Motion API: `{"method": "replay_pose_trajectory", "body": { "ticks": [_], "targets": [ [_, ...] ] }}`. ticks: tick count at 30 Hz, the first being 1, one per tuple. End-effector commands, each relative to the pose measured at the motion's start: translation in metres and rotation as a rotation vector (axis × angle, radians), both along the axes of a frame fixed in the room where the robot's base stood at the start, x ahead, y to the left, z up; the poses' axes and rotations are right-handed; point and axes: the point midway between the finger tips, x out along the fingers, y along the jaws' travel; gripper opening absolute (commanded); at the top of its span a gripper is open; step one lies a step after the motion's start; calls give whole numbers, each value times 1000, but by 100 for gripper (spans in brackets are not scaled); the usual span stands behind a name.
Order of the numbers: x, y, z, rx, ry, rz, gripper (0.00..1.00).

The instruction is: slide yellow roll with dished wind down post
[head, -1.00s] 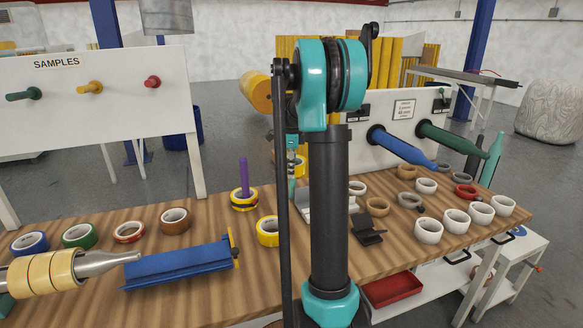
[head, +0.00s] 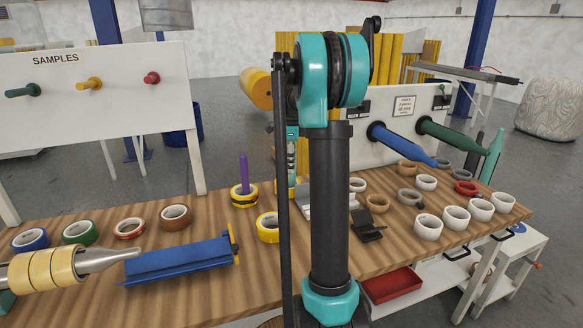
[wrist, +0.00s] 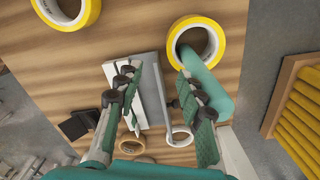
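A purple post (head: 243,168) stands on the table in the head view, with yellow tape (head: 244,195) around its base. A loose yellow roll (head: 269,228) lies right of and nearer than the post. Another yellow roll (head: 284,188) is mostly hidden behind my arm. In the wrist view, a yellow roll (wrist: 176,38) lies beyond my right finger, and another (wrist: 69,12) is cut off at upper left. I cannot tell which roll has the dished wind. My gripper (wrist: 162,75) is open, fingers apart with nothing between them, above the table.
A grey stand (wrist: 150,90) lies beneath my fingers, with a black stand (wrist: 80,125) to its left. A teal rounded piece (wrist: 207,82) overlaps the yellow roll. A blue trough (head: 180,262) lies at front left. Several pale rings (head: 456,218) crowd the right of the table.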

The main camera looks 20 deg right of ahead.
Motion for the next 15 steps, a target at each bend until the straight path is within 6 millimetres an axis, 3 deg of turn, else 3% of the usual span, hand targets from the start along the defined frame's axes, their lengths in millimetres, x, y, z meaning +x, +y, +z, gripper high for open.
{"method": "replay_pose_trajectory", "body": {
  "ticks": [9, 15],
  "targets": [
    [-1, 0, 64, 0, 0, 0, 38],
    [-1, 0, 93, 0, 0, 0, 38]
  ]
}}
